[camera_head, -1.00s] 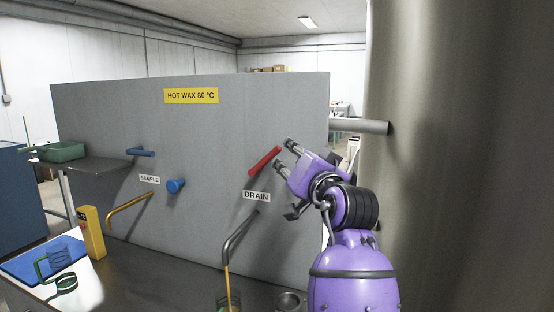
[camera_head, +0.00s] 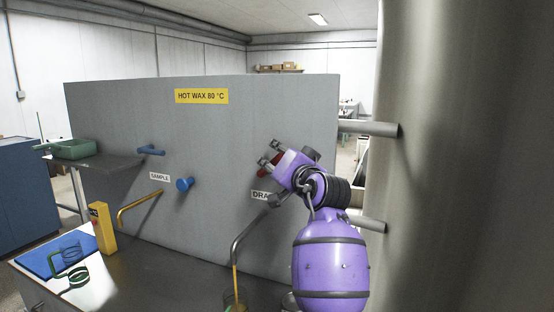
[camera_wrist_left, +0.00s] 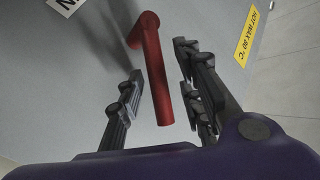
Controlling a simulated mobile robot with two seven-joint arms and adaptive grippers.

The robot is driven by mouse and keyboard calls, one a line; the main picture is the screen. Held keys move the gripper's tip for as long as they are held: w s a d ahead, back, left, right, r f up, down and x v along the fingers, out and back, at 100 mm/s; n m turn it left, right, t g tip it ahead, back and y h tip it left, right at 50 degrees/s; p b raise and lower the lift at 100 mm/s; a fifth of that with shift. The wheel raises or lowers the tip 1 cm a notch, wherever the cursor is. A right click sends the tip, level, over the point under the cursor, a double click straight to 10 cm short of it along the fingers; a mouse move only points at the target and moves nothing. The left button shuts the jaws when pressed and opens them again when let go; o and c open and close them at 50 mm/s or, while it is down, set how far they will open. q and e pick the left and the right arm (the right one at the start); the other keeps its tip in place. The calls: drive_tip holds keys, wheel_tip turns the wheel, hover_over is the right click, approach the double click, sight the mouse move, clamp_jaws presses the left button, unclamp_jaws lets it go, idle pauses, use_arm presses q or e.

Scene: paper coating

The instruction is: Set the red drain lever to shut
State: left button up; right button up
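The red drain lever (camera_head: 266,166) is on the grey panel above the DRAIN label (camera_head: 262,194). My left gripper (camera_head: 271,152) is in front of it and hides most of it. In the left wrist view the lever (camera_wrist_left: 155,75) lies between the spread fingers of my left gripper (camera_wrist_left: 158,60), with a visible gap on each side. The gripper is open. The drain spout (camera_head: 247,235) is below the label, and a thin amber stream (camera_head: 235,280) runs from it into a container (camera_head: 233,300) at the bottom edge. My right gripper is not in view.
A yellow box (camera_head: 102,228) stands near a blue mat (camera_head: 50,258). A large metal cylinder (camera_head: 460,150) and pipe (camera_head: 367,128) bound the right.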

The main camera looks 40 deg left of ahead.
use_arm(q)
clamp_jaws()
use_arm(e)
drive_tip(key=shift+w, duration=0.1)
use_arm(q)
drive_tip(key=shift+d+f, duration=0.1)
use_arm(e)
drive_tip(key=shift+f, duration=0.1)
